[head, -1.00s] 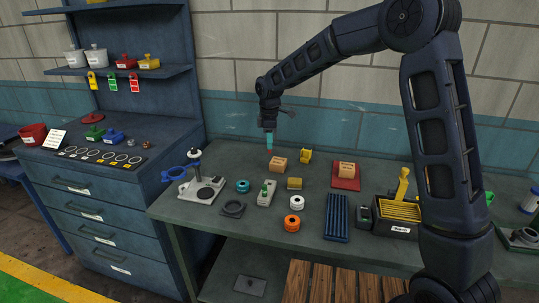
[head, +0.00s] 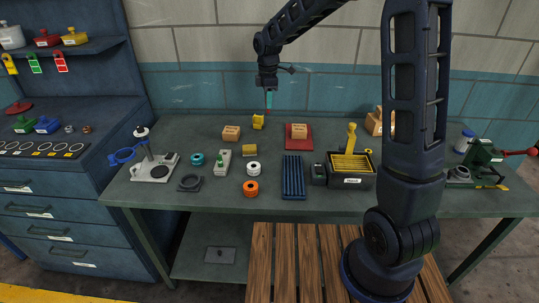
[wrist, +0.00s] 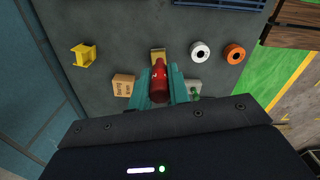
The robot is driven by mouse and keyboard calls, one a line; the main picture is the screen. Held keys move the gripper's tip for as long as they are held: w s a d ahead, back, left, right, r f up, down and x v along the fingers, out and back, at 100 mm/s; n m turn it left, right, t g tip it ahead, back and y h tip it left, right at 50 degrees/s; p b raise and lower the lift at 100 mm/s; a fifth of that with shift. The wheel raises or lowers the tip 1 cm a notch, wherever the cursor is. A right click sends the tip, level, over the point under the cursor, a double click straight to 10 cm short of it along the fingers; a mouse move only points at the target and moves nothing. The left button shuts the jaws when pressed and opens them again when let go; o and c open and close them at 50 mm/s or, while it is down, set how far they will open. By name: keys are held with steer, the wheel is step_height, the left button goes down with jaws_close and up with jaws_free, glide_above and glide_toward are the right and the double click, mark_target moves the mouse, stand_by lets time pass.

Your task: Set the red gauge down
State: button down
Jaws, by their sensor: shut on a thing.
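My gripper (head: 269,99) hangs above the back of the workbench, its teal fingers pointing down. In the wrist view the gripper (wrist: 159,88) is shut on the red gauge (wrist: 158,82), a dark red, rounded piece with a narrower end. The gauge is in the air, well clear of the bench top (head: 395,207).
Below are a cardboard box (head: 231,133), yellow bracket (head: 258,122), brass block (head: 250,150), grey device with green knob (head: 222,161), white ring (head: 253,168) and orange ring (head: 251,188). A blue ribbed tray (head: 293,177) and black bin (head: 348,181) stand to the right.

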steer(key=shift+d+f, duration=0.2)
steer(key=shift+d, duration=0.1)
step_height(320, 180, down, 20)
steer(key=shift+r, duration=0.15)
stand_by(0.4)
steer(key=c, duration=1.3)
jaws_free()
